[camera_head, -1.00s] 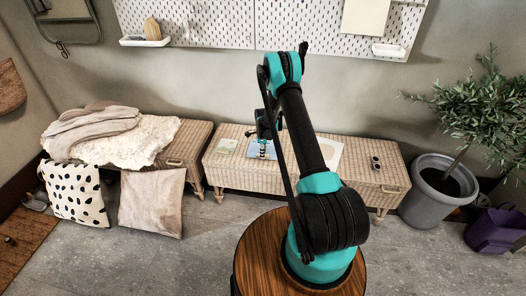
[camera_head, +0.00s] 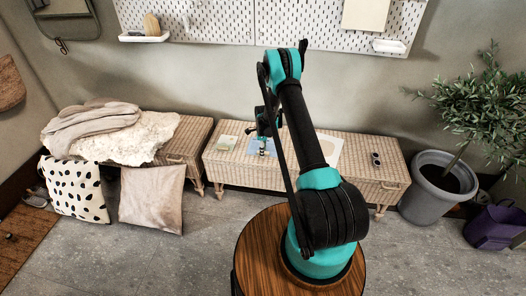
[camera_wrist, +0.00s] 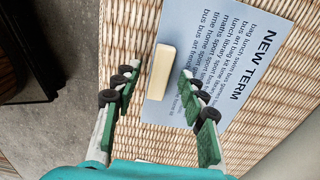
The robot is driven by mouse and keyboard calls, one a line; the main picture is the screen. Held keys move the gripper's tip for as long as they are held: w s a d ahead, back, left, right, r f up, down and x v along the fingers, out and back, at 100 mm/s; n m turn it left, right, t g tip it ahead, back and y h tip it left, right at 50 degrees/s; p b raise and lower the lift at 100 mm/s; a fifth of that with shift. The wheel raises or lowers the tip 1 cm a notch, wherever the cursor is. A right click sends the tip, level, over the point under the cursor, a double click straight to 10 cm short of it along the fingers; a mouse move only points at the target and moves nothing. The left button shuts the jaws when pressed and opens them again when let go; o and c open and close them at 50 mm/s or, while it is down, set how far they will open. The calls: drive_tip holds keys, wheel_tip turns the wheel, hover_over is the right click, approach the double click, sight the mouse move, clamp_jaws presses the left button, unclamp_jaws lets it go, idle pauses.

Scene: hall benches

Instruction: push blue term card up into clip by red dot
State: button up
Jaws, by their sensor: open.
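The blue term card (camera_wrist: 230,60), printed "NEW TERM" with lines of words, lies flat on the wicker bench top in the wrist view. It also shows in the head view (camera_head: 257,148), partly hidden by my gripper. A cream bar (camera_wrist: 159,72) lies over one edge of the card. My gripper (camera_wrist: 159,74) is open, with one finger on each side of the bar and none seen touching it. In the head view my gripper (camera_head: 265,137) is over the card. I cannot make out a red dot or identify the clip.
The pegboard (camera_head: 210,22) on the wall holds a small shelf (camera_head: 146,38) and a pale sheet (camera_head: 366,17). On the bench (camera_head: 235,172) lie a pale green card (camera_head: 227,142), a white sheet (camera_head: 328,148) and dark round items (camera_head: 376,158). A potted tree (camera_head: 428,205) stands at right.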

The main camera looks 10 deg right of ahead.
wheel_tip(320, 180, up, 12)
drive_tip(key=s+d+r+n+t, duration=0.25)
drive_tip(key=s+r+n, duration=0.75)
drive_tip(key=s+r, duration=0.85)
drive_tip(key=s+r+n+t, duration=0.1)
drive_tip(key=s+n, duration=0.4)
drive_tip(key=s, duration=0.6)
drive_tip(key=s+d+r+n, duration=0.1)
drive_tip(key=s+r+n, duration=0.2)
drive_tip(key=s, duration=0.9)
drive_tip(key=n, duration=0.3)
drive_tip(key=shift+d+r+t, duration=0.15)
drive_tip(key=shift+d+t, duration=0.15)
drive_tip(key=shift+t, duration=0.05)
drive_tip(key=shift+c, duration=0.4)
